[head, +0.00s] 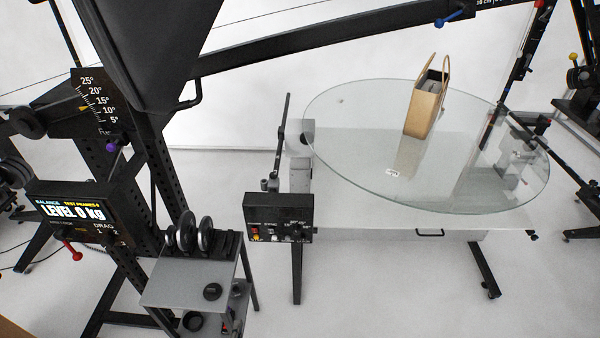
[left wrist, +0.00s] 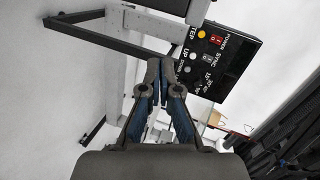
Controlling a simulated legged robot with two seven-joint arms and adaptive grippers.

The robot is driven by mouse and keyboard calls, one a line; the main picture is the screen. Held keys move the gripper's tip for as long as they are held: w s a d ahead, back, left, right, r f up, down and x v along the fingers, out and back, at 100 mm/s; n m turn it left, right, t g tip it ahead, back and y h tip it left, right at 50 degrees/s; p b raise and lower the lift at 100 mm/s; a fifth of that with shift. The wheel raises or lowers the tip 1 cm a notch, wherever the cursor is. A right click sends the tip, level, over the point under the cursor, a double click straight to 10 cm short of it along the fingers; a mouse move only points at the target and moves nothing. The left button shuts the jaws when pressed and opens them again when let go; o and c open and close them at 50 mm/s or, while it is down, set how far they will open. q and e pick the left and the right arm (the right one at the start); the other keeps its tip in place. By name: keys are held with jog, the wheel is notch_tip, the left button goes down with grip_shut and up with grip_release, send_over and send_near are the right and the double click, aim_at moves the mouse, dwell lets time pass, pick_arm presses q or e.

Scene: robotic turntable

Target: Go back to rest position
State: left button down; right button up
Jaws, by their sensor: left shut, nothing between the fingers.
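My left gripper (left wrist: 160,68) shows in the left wrist view, with its two dark fingertips together and nothing between them. It appears in front of a black control box (left wrist: 228,78) with an orange button and switches, whose panel lies above and to the right of the fingertips. No contact between them can be made out. In the head view the control box (head: 279,219) hangs at the front left of the turntable; I cannot make out the left gripper clearly there. My right gripper is in neither view.
A round glass turntable (head: 330,125) carries a tan paper bag (head: 424,110). A black rack with a level display (head: 75,213) stands at the left. A small grey stand (head: 165,285) holds black weights. A dark boom (head: 330,45) crosses above. White floor shows between them.

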pick_arm(q)
jog(key=s+a+f+n+g+y, duration=0.1)
jog(key=s+a+f+n+g, duration=0.1)
jog(key=s+f+n+g, duration=0.4)
jog(key=s+a+f+n+g, duration=0.1)
jog(key=s+a+f+n, duration=0.1)
jog(key=s+f, duration=0.7)
jog(key=s+d+f+n+g+h, duration=0.1)
jog(key=s+d+f+n+g, duration=0.2)
jog(key=s+f, duration=0.6)
jog(key=s+n+g, duration=0.2)
jog(key=s, duration=0.1)
jog(key=shift+s+f+g+h+p, duration=0.2)
jog(key=shift+s+g+h+p, duration=0.1)
jog(key=shift+g, duration=0.1)
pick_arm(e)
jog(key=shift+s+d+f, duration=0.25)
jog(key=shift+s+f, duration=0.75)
pick_arm(q)
jog(key=shift+a, duration=0.15)
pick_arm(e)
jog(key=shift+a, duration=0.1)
